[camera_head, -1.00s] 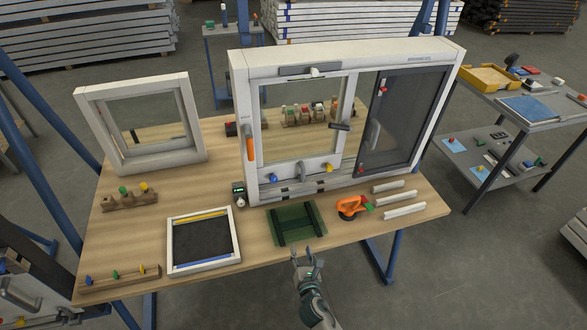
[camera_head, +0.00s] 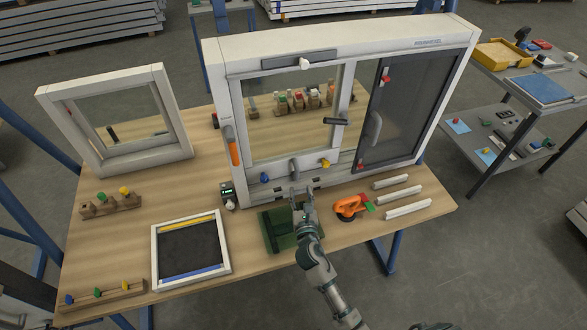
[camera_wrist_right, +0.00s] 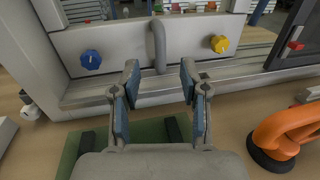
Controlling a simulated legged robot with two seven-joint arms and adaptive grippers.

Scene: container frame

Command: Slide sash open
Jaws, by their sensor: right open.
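The large white window frame (camera_head: 216,110) stands upright on the wooden table. Its left sash has clear glass (camera_head: 300,130) and its right part is a dark mesh panel (camera_head: 405,115). A grey bow handle (camera_head: 294,170) sits on the sash's lower rail, between a blue knob (camera_head: 264,178) and a yellow knob (camera_head: 325,163). My right gripper (camera_head: 303,193) is open and empty, just in front of the handle. In the right wrist view, the handle (camera_wrist_right: 159,45) stands beyond and between the open fingertips (camera_wrist_right: 159,72), apart from them. My left gripper is not in view.
A green pad (camera_head: 278,230) lies under my right gripper. An orange suction lifter (camera_head: 348,208) and white strips (camera_head: 405,208) lie to the right. A small framed tray (camera_head: 160,260) and a smaller window frame (camera_head: 60,125) are at left. A side cart (camera_head: 490,80) stands at right.

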